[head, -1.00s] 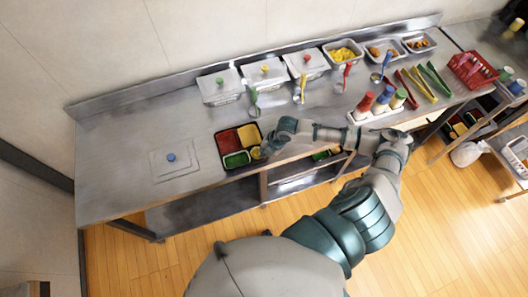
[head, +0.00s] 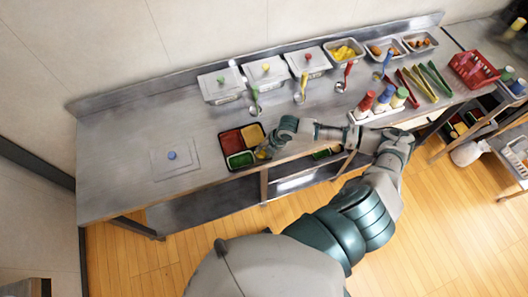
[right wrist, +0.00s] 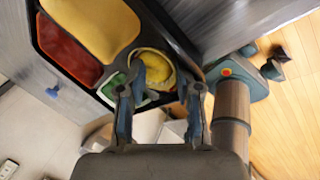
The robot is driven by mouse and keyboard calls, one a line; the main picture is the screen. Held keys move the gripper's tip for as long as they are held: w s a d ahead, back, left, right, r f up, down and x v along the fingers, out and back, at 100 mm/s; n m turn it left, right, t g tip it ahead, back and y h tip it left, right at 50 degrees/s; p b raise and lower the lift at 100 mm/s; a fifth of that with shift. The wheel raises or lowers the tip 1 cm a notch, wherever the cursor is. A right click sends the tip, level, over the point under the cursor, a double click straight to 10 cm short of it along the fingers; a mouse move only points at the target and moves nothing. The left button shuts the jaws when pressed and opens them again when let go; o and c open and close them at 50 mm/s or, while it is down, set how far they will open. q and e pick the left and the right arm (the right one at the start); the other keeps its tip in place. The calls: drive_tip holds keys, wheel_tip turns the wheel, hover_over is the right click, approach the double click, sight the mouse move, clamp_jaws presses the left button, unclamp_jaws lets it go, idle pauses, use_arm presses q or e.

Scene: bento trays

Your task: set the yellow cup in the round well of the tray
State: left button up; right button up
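The black tray (head: 222,153) lies at the front edge of the counter, with red, yellow and green compartments. In the right wrist view its dark rim (right wrist: 182,42) runs beside the round yellow cup (right wrist: 160,68). The cup appears to be at the round well's corner of the tray; its base is hidden, so I cannot tell how it seats. My right gripper (right wrist: 165,92) has its fingers apart. One finger overlaps the cup's left side in the picture, and the other is to its right with a gap. In the head view the right gripper (head: 266,152) is over the tray's right front corner. My left gripper is not in view.
A flat lid with a blue knob (head: 171,156) lies left of the tray. Lidded containers (head: 220,87) and ladles stand behind. A caddy of bottles (head: 383,102) and a red basket (head: 472,70) are to the right.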

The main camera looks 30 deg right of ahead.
drive_tip(key=v, duration=1.1)
drive_tip(key=shift+r, duration=0.15)
